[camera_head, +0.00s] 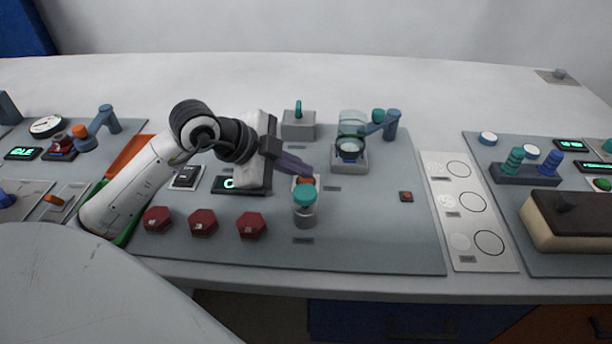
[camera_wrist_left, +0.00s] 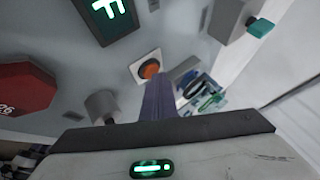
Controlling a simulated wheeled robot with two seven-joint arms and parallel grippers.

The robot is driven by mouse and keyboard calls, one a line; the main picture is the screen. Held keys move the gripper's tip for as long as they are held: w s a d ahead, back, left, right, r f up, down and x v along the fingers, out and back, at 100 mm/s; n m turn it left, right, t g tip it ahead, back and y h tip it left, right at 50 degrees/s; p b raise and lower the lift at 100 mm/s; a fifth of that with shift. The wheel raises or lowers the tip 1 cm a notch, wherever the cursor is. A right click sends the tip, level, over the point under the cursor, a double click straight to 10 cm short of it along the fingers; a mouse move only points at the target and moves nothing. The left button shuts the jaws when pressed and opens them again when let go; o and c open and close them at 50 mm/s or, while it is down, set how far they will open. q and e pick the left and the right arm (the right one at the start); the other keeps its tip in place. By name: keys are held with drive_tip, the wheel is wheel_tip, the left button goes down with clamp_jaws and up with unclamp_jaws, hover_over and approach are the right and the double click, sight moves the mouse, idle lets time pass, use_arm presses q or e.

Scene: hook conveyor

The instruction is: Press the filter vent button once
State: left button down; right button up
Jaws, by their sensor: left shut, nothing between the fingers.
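An orange round button (camera_head: 307,181) on a pale square plate is on the grey panel, just beyond the fingertips of my left gripper (camera_head: 308,173). Its label is not legible, so I cannot confirm that it is the filter vent button. The fingers are empty. I cannot tell whether they touch the button. My right gripper is not in view.
A teal-capped grey post (camera_head: 305,205) stands just in front of the button. A teal lever on a grey box (camera_head: 298,125) is behind. A glass-topped unit (camera_head: 350,152) is to the right. Red hexagonal knobs (camera_head: 203,222) line the front. A small orange-red square (camera_head: 406,196) lies right.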

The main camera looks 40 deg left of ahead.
sight(300, 181)
use_arm(q)
drive_tip(key=shift+r+p, duration=0.5)
drive_tip(key=shift+r, duration=0.1)
drive_tip(key=shift+r, duration=0.1)
wheel_tip(300, 181, up, 5)
drive_tip(key=p, duration=0.5)
idle(0.6)
